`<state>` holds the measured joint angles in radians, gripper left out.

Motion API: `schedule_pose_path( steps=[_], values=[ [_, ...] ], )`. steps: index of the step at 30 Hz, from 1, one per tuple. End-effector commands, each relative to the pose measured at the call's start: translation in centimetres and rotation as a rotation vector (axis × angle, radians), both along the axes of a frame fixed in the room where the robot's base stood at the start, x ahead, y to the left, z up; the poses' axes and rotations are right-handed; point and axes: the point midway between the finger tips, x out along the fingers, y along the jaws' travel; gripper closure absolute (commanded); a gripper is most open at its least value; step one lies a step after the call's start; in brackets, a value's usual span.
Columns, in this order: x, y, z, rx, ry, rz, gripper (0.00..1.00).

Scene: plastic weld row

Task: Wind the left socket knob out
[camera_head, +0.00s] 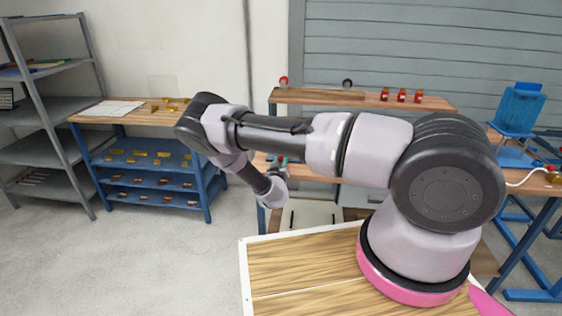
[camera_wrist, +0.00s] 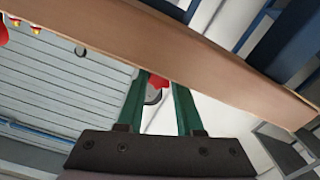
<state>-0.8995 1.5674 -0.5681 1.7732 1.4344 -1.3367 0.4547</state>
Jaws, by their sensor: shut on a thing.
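My gripper (camera_wrist: 162,82) has two green fingers, shut with a small gap between their tips. A red piece shows at the tips, and I take it to be the left socket knob (camera_wrist: 160,81). A grey rounded part shows just below the red, and I cannot tell whether it belongs to the knob or lies behind. In the head view my gripper (camera_head: 281,161) is small, at the bench's left front under the raised shelf. Red specks show by its fingers there. The socket is not clear in either view, and the knob's turn cannot be read.
A wooden shelf (camera_wrist: 200,55) crosses the wrist view close beyond the fingertips. On it in the head view are a red knob-like thing (camera_head: 283,81), a black one (camera_head: 347,84) and red jars (camera_head: 402,95). A blue rack (camera_head: 150,178) stands left, with open floor before it.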

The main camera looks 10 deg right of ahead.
Motion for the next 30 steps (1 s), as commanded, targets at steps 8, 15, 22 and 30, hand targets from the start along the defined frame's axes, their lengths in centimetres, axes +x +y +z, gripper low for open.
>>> schedule_pose_path(
  steps=[8,15,22,30],
  values=[
    [0.0,0.0,-0.1,0.001,0.001,0.001,0.45],
    [0.0,0.0,-0.1,0.002,0.000,0.000,0.34],
    [-1.8,0.7,-0.1,0.002,0.002,0.002,0.34],
    [-7.0,2.4,-0.1,-0.001,0.003,0.004,0.34]
  ],
)
